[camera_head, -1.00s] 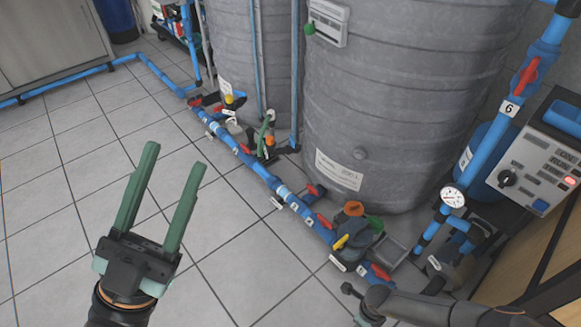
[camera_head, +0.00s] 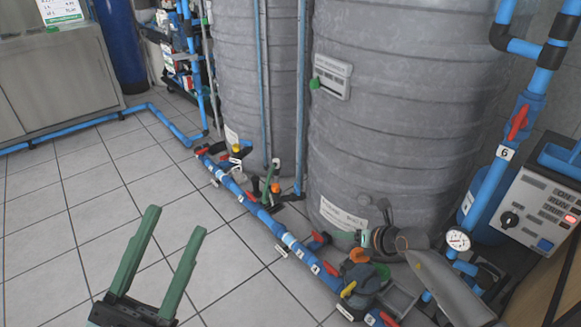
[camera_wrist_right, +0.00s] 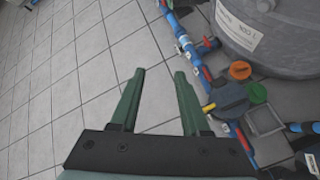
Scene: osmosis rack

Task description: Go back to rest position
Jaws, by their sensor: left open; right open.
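My left gripper (camera_head: 174,221) is at the lower left of the head view. Its two green fingers are apart, with nothing between them, above the tiled floor. My right gripper (camera_wrist_right: 159,72) shows in the right wrist view. Its green fingers are spread and empty, with floor tiles behind them. In the head view, a grey link of my right arm (camera_head: 440,283) reaches in from the lower right, in front of the big grey tank's base.
A blue pipe (camera_head: 233,187) with red-handled valves runs along the floor before the grey tanks (camera_head: 400,110). A dark fitting with orange cap (camera_wrist_right: 230,95) stands by the pipe. A control panel (camera_head: 535,215) and gauge (camera_head: 457,240) are at right. Floor at left (camera_head: 70,220) is clear.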

